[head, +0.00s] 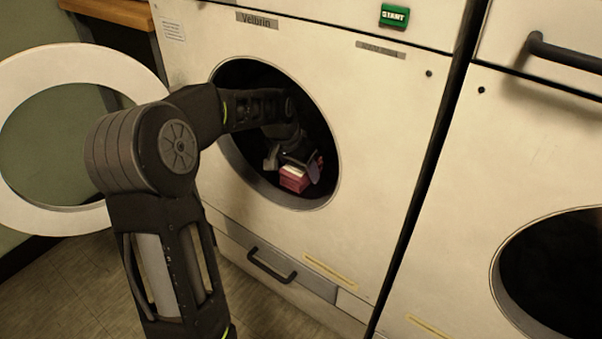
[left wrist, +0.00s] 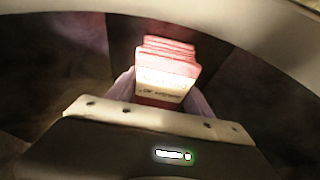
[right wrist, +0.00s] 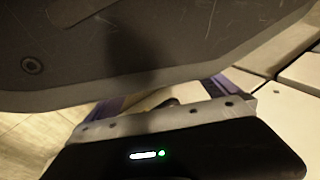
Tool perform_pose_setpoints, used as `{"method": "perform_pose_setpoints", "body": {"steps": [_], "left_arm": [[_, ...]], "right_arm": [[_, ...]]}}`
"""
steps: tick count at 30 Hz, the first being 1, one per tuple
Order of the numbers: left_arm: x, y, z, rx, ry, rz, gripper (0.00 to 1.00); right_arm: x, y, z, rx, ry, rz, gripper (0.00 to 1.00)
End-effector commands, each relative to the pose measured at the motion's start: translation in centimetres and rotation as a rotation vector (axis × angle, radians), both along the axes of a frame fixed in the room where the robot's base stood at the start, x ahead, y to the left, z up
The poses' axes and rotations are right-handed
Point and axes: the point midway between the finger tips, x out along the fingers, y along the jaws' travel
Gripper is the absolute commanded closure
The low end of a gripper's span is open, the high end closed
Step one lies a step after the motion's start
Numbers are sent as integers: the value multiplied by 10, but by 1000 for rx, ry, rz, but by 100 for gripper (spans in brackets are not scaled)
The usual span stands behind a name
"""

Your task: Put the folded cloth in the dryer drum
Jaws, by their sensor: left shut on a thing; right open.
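The folded cloth (head: 294,180) is red with a pale band and sits between the fingers of my left gripper (head: 297,172). That gripper is shut on it, inside the opening of the dryer drum (head: 240,85). In the left wrist view the cloth (left wrist: 168,62) stands up between the two fingers, with the dark drum wall (left wrist: 60,55) behind it. I cannot tell whether the cloth touches the drum. My right gripper is out of the head view; its open fingers show partly in the right wrist view (right wrist: 170,97), behind a dark body part of mine.
The round dryer door (head: 25,85) stands open at the left. A green START button (head: 394,16) is above the drum. A drawer handle (head: 271,266) is below. A second machine (head: 540,130) with a dark round opening stands at the right.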

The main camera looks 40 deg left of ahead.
Motion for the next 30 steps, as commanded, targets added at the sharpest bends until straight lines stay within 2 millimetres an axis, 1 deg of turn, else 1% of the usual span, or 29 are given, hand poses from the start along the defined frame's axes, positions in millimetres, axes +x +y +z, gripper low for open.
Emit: {"method": "perform_pose_setpoints", "body": {"steps": [6, 10, 11, 18, 26, 30], "left_arm": [[0, 0, 2, 0, -1, 0, 83], [0, 0, -3, 0, 0, 0, 83], [0, 0, -2, 0, 0, 0, 38], [0, 0, -2, 0, 1, 1, 19], [-1, 1, -1, 1, 1, 1, 19], [-2, 1, 6, 1, 0, 1, 19]], "right_arm": [[0, 0, 1, 0, 0, 0, 0], [0, 0, -1, 1, 0, 0, 0], [0, 0, 0, 1, 0, 0, 0], [0, 0, 0, 0, 0, 0, 0], [0, 0, 1, 0, 0, 0, 0], [0, 0, 4, 0, 1, 0, 0]]}}
